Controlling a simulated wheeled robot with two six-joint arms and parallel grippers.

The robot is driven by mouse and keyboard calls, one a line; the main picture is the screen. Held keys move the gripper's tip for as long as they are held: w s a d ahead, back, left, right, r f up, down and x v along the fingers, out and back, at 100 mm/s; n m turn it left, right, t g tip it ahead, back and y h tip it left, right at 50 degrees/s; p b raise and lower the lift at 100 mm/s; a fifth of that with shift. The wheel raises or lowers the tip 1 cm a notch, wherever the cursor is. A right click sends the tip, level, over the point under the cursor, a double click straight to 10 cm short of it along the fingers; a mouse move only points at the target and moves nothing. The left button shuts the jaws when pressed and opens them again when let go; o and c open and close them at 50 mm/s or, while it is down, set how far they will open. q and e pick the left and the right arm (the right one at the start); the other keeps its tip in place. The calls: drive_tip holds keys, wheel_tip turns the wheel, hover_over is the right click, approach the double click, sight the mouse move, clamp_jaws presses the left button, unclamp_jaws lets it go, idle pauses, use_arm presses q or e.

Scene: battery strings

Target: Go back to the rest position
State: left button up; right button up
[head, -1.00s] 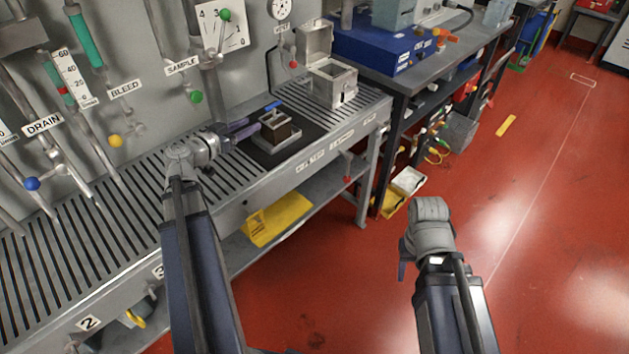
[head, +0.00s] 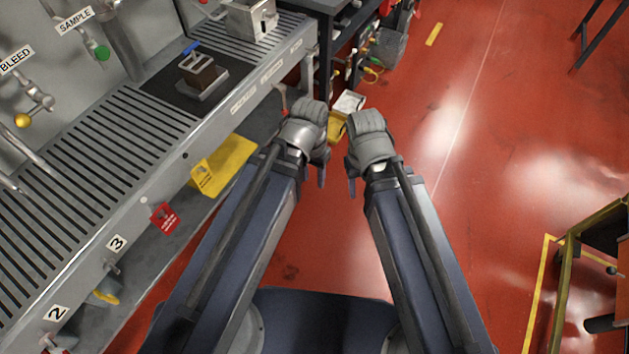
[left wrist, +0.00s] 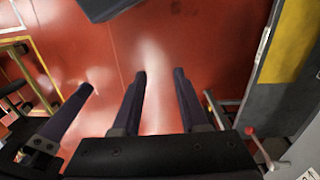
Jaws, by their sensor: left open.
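My left arm comes in from the left in the head view and ends in the left gripper (head: 322,170), in front of the bench over the red floor. In the left wrist view its two dark fingers (left wrist: 158,95) stand apart with nothing between them. My right gripper (head: 351,188) is close beside it on the right, mostly hidden behind its own wrist, so its jaws cannot be judged. Both forearms reach forward, roughly side by side, and both grippers are clear of the bench.
The slotted bench (head: 110,150) runs along the left. On it a brown block with a blue-topped frame (head: 198,72) stands on a dark mat (head: 160,92). A yellow sheet (head: 225,165) lies on the lower shelf. Red floor (head: 470,200) is open at right, with a table (head: 570,270) lower right.

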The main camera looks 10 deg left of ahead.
use_arm(q)
drive_tip(key=shift+s+d+y, duration=0.3)
drive_tip(key=shift+s+y, duration=0.6)
wheel_tip(320, 180, up, 9)
drive_tip(key=p, duration=0.9)
drive_tip(key=shift+r, duration=0.1)
